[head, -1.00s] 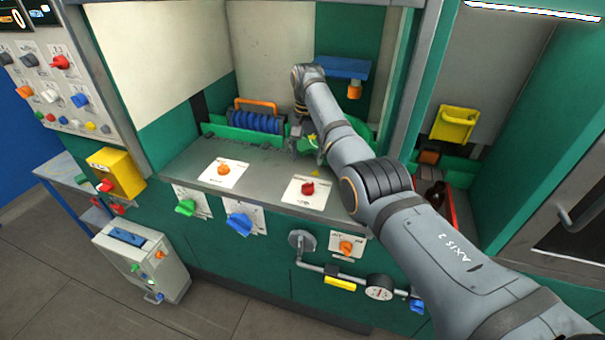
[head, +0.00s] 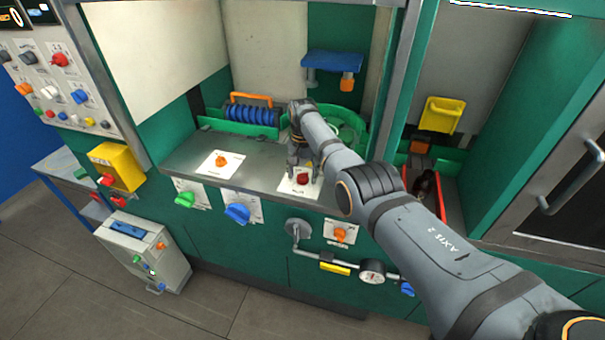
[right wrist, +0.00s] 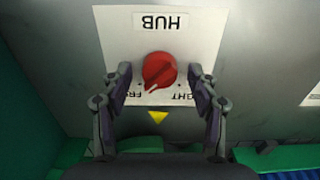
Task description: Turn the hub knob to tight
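The red hub knob (head: 303,179) sits on a white label plate on the grey counter. In the right wrist view the knob (right wrist: 159,71) lies between my fingers in the picture, and its narrow end points to the lower left, towards a word starting "FR". The plate (right wrist: 205,35) reads HUB, upside down here. A word ending "GHT" is partly covered at the right. My right gripper (head: 303,162) is over the knob; it is open in the right wrist view (right wrist: 160,75), a finger on each side with gaps to the knob. My left gripper is not in view.
An orange knob on a white plate (head: 221,160) is to the left on the counter. Green (head: 185,199) and blue (head: 237,213) knobs are on the front panel below. A blue roll with an orange handle (head: 252,112) stands behind. A red bin (head: 450,205) is at the right.

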